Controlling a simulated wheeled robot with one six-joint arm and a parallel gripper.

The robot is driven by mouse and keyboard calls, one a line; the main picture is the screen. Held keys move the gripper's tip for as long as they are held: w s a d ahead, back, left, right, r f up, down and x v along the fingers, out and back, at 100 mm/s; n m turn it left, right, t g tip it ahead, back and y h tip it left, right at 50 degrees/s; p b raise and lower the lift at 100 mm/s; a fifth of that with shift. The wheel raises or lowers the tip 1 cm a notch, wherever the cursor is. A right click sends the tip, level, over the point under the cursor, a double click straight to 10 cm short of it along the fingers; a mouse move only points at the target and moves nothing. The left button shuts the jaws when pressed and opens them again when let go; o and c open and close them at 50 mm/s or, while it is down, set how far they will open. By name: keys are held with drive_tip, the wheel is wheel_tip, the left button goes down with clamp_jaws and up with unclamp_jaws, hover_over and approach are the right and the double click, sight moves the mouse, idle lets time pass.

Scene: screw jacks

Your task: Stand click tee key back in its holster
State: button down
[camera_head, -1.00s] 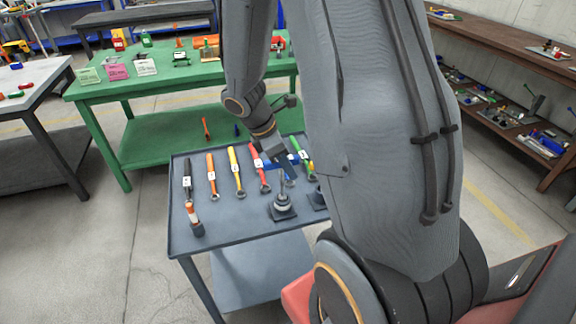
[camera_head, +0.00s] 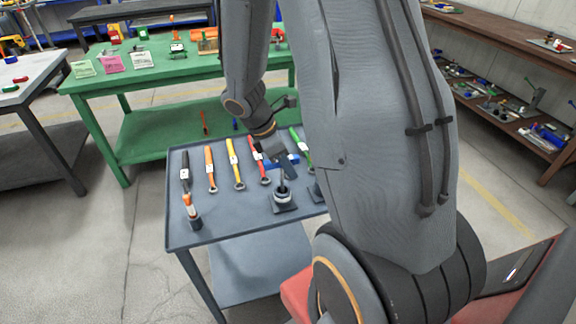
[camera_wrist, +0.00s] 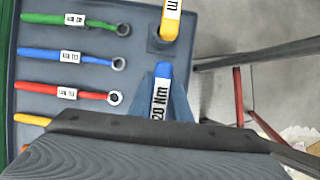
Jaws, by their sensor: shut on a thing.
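The click tee key has a blue crossbar (camera_head: 290,160) across my gripper (camera_head: 278,163). Its label reads 20 Nm in the wrist view, where the blue handle (camera_wrist: 162,88) shows between the fingers. My gripper is shut on it. In the head view the thin dark shaft points down to a round holster (camera_head: 284,203) on a square base. The shaft's lower end meets the holster's ring. I cannot tell how deep it sits. In the wrist view that holster is mostly hidden under the key and gripper.
Green (camera_wrist: 75,22), blue (camera_wrist: 70,58) and red (camera_wrist: 65,92) wrenches lie beside the gripper on the grey table (camera_head: 235,222). A yellow-orange handled tool (camera_wrist: 171,20) stands in a neighbouring holster. Another orange tool stands front left (camera_head: 190,207). The green bench (camera_head: 150,75) is behind.

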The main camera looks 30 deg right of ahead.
drive_tip(key=c, duration=1.6)
unclamp_jaws()
drive_tip(key=shift+o, duration=0.2)
drive_tip(key=shift+r, duration=0.1)
drive_tip(key=v, duration=0.7)
drive_tip(key=shift+a+r, duration=0.2)
drive_tip(key=shift+r, duration=0.15)
